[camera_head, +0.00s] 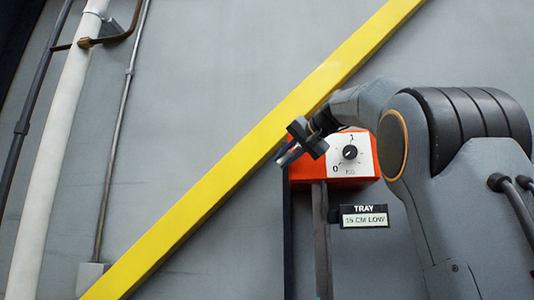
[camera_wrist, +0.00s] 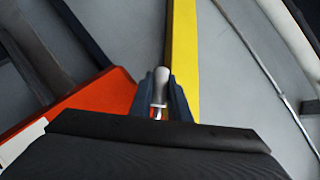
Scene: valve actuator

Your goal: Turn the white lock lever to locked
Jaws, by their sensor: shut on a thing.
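The orange actuator box (camera_head: 301,172) is fixed on the grey wall, with a white dial face marked 0 and 1 and a black knob (camera_head: 350,152). It also shows in the wrist view (camera_wrist: 95,97). My gripper (camera_head: 288,155) is at the box's left side. In the wrist view my gripper (camera_wrist: 161,92) is shut on the white lock lever (camera_wrist: 162,76), whose rounded end sticks out beyond the fingers. The lever's base is hidden behind the fingers. In the head view the lever is too small and covered to make out clearly.
A yellow diagonal bar (camera_head: 240,136) runs behind my gripper. A post (camera_head: 321,235) goes down below the box, beside a label plate (camera_head: 364,216) reading "TRAY 15 CM LOW". Pipes (camera_head: 60,150) run up the wall at the far left.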

